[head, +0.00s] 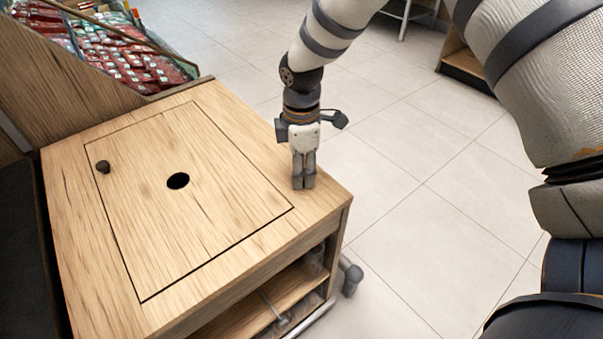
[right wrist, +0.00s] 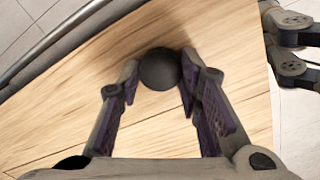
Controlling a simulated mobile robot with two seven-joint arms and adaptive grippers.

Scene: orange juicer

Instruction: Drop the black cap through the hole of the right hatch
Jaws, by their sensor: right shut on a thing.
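My right gripper (head: 304,187) points straight down over the right edge of the wooden cart top. In the right wrist view its fingers (right wrist: 158,78) are shut on a round black cap (right wrist: 158,68) at the fingertips. In the head view the fingers hide the cap. The hatch (head: 200,235) is a closed panel outlined by a dark seam in the cart top. Its round dark hole (head: 178,181) is near the middle, to the left of my right gripper. My left gripper is not in view.
A sloped bin of red packages (head: 105,48) is behind at the upper left. A lower shelf (head: 290,290) and a caster (head: 352,280) show below. Tiled floor is clear at right.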

